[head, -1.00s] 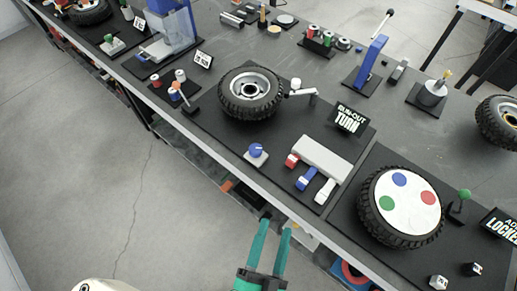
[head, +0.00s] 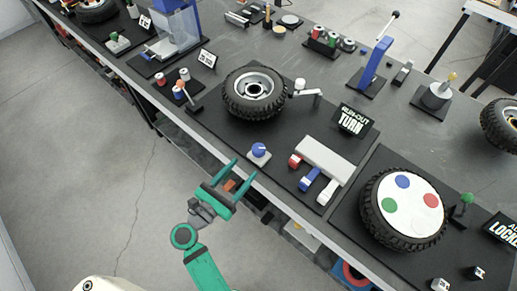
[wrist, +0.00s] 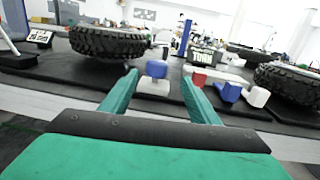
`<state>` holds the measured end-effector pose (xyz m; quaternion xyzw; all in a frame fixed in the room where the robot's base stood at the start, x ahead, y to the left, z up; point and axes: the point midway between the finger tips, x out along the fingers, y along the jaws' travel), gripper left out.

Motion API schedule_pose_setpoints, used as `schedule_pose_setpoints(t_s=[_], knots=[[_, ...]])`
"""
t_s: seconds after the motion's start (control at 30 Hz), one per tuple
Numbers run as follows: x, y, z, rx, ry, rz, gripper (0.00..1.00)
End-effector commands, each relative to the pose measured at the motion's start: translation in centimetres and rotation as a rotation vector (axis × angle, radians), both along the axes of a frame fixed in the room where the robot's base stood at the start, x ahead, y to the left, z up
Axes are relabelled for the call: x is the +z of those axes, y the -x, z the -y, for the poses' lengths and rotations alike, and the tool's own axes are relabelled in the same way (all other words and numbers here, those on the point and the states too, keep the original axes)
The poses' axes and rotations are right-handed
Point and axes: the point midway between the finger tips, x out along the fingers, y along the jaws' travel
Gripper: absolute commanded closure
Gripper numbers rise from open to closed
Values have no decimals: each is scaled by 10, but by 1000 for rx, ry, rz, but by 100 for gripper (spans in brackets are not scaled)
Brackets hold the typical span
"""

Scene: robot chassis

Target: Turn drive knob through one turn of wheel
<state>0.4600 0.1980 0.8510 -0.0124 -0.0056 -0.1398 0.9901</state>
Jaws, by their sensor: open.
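The drive knob (head: 259,148) is a small blue knob on a white base near the front edge of the black run-out station mat. It also shows in the wrist view (wrist: 156,69), between and beyond my fingertips. The wheel (head: 253,92) is a black tyre with a silver hub, behind the knob; its tyre shows at upper left in the wrist view (wrist: 108,42). My gripper (head: 244,172) is open and empty, just in front of the knob at the table edge. The fingers are apart from the knob.
Red, blue and white blocks (head: 310,179) stand right of the knob by a grey bar (head: 323,158). A "RUN-OUT TURN" sign (head: 354,120) is behind them. A second wheel with coloured discs (head: 403,208) is at right. A small arm with a white tip (head: 300,84) stands beside the first wheel.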

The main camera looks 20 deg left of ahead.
Motion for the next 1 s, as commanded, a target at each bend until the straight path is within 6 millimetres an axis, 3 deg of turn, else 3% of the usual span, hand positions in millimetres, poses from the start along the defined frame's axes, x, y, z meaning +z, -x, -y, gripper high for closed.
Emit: schedule_pose_setpoints(t_s=[0.17,0.7,1.0], knots=[[-2,-10,-4,3,-31,-8,45],[-2,-91,20,2,-27,-7,45],[-2,-104,24,3,-27,-8,45]])
